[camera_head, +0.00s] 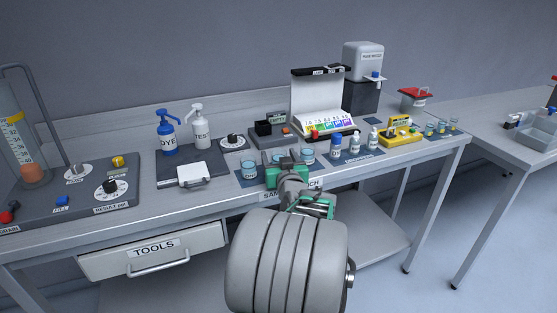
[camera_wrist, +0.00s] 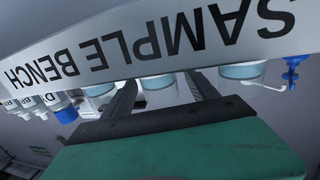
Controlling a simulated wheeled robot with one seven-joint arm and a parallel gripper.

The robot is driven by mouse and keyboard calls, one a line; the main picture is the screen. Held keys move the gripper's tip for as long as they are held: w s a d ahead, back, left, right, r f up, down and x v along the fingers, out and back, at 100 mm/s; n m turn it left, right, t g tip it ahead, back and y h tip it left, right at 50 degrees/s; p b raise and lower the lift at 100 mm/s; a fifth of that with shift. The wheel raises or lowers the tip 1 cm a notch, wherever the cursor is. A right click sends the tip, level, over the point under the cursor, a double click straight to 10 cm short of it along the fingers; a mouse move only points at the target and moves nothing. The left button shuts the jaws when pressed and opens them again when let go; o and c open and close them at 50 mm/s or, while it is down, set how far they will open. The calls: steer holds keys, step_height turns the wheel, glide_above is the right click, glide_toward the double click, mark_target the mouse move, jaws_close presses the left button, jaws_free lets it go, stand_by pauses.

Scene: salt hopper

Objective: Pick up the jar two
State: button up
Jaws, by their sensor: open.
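Three clear jars with blue contents stand in a row on a dark mat near the bench's front edge. The left jar (camera_head: 249,168) and right jar (camera_head: 307,155) show well; the middle one, likely jar two (camera_head: 283,156), is mostly hidden by my gripper (camera_head: 286,165). No number is readable on the jars. In the wrist view, which is upside down, my gripper (camera_wrist: 161,83) is open, with one jar (camera_wrist: 158,82) visible in the gap between its dark fingers. Contact cannot be told. The bench edge hides part of that jar.
The bench front edge with the SAMPLE BENCH label (camera_wrist: 150,42) lies close to my gripper. A blue-capped bottle (camera_head: 336,147) and small white bottles stand right of the jars. A colour chart stand (camera_head: 320,105) is behind.

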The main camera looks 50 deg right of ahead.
steer(key=shift+c, duration=0.6)
jaws_close()
